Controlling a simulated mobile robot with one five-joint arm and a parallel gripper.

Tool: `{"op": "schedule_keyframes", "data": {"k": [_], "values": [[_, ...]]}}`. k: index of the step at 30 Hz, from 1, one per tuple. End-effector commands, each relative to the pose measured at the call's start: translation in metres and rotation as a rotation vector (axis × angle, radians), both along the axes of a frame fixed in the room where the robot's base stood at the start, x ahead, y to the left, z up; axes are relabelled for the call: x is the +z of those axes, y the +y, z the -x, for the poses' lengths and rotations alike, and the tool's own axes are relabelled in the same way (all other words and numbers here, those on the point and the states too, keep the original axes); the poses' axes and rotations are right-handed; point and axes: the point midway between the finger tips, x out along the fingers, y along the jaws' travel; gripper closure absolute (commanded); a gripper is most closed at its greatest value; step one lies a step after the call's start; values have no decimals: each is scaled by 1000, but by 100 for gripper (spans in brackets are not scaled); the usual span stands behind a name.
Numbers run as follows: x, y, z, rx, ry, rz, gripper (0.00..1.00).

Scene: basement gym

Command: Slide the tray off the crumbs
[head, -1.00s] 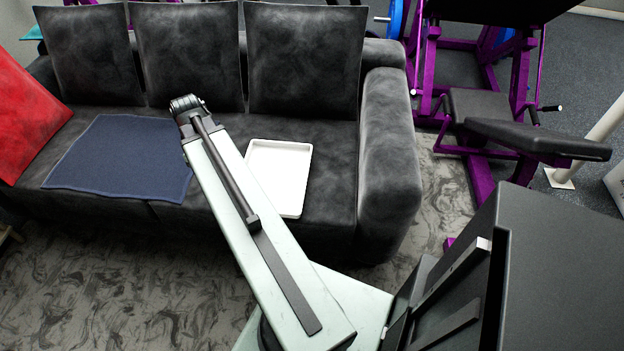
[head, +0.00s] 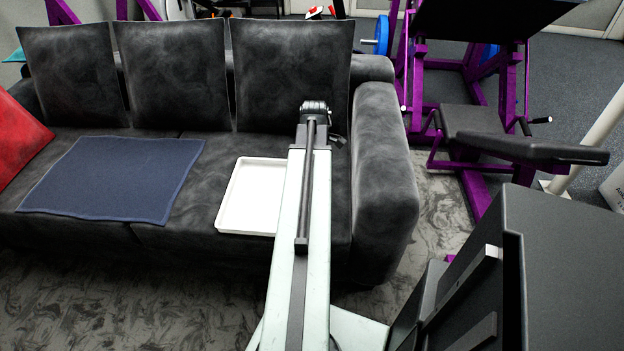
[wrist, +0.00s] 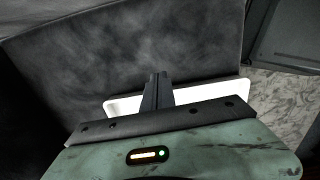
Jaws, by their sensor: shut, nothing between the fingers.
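The white tray (head: 245,200) lies on the right seat of the dark grey sofa (head: 180,240). My arm covers its right part in the head view. No crumbs show in either view. In the wrist view, my gripper (wrist: 158,78) has its two dark fingers together, with nothing between them. The tray's white edge (wrist: 212,90) shows behind and to both sides of the fingers there. I cannot tell whether the fingers touch it. In the head view, my arm hides most of the gripper.
A blue cloth (head: 115,180) lies on the seat left of the tray. A red cushion (head: 15,140) is at the far left. The sofa's armrest (head: 385,170) rises close on the right. Purple gym equipment (head: 475,130) stands farther right.

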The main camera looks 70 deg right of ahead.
Motion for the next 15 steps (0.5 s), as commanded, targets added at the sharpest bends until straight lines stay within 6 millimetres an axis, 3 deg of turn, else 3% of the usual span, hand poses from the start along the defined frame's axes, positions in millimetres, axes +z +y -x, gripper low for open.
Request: {"op": "schedule_keyframes", "data": {"k": [1,11,15], "values": [[-19,0,0,0,0,0,100],[-87,0,0,-1,0,0,100],[-77,8,-24,2,-1,0,100]]}}
